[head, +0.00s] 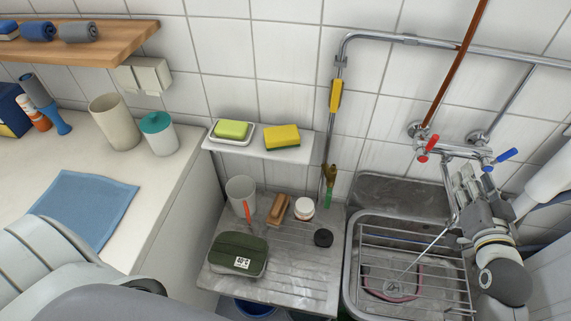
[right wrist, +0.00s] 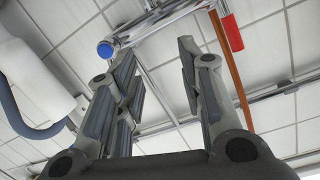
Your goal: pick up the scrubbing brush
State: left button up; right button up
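My right gripper (head: 465,182) is above the right side of the sink, near the tap, well to the right of the brush. In the right wrist view its fingers (right wrist: 160,75) are apart with nothing between them, in front of the tiled wall and pipes. Parts of my own body fill the lower left of the head view; my left gripper does not show.
The sink (head: 352,270) has a wire rack; the tap (head: 462,152) is close to my right gripper.

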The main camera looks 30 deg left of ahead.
aim_at(274, 219)
jog(key=u, duration=0.85)
